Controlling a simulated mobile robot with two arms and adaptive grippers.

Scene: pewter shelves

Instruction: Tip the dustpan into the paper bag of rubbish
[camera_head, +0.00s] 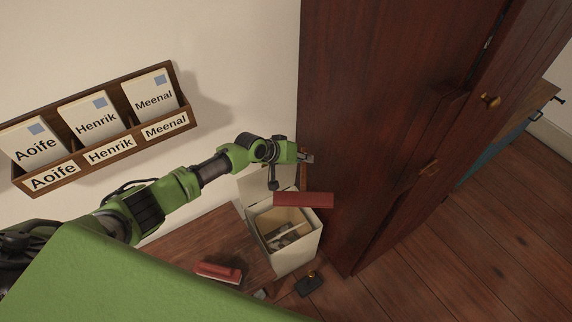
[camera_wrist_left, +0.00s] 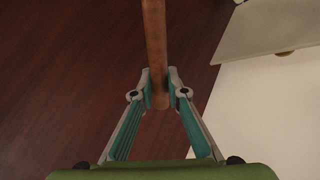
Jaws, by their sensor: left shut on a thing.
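The red dustpan (camera_head: 303,200) is over the open top of the pale paper bag (camera_head: 297,262), at its back edge in the head view. I cannot tell how far it is tilted. The bag stands upright with grey and brown rubbish (camera_head: 288,236) inside. My left gripper (camera_head: 309,159) is above and behind the bag, close to the dark cupboard side. In the left wrist view, its two teal fingers (camera_wrist_left: 159,92) are shut on a brown wooden handle (camera_wrist_left: 154,40), which appears to be the dustpan's. My right gripper is not in view.
A tall dark red-brown cupboard (camera_head: 380,110) stands close right of the bag. A low wooden surface (camera_head: 200,240) is left of it, with a red brush-like thing (camera_head: 218,272). A small dark object (camera_head: 309,284) lies in front. A letter rack (camera_head: 105,140) hangs on the wall.

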